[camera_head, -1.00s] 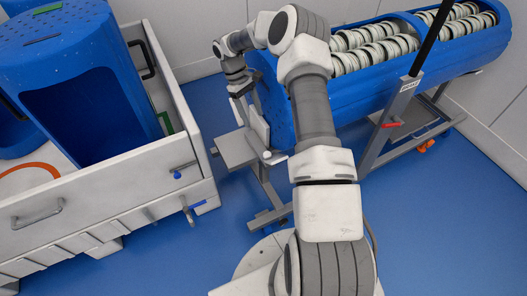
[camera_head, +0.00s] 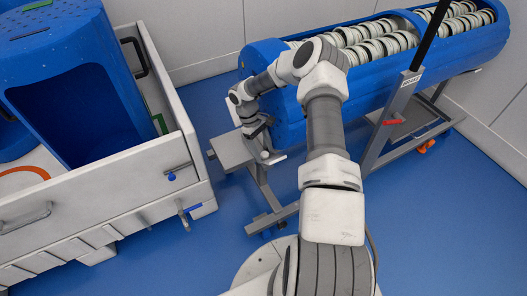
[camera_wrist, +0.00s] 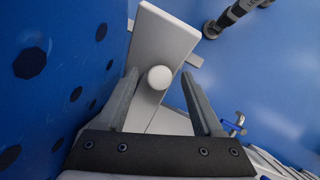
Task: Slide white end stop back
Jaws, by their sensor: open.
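The white end stop shows in the head view as a round white knob (camera_head: 265,155) with a pale bar beside it, low at the near left end of the blue tub (camera_head: 288,118). My arm hides much of it. In the wrist view the white knob (camera_wrist: 160,78) lies between my finger tips, in front of a pale flat plate (camera_wrist: 166,38); I cannot tell whether that plate is part of the stop. My gripper (camera_wrist: 160,88) is open, one finger on each side of the knob, with visible gaps. In the head view my gripper (camera_head: 257,130) is just above the knob.
The blue tub wall (camera_wrist: 60,60) with dark holes is close on the left in the wrist view. A grey shelf (camera_head: 231,151) sticks out left of the knob. A white carrier (camera_head: 120,200) with another blue tub stands left. Blue floor lies between.

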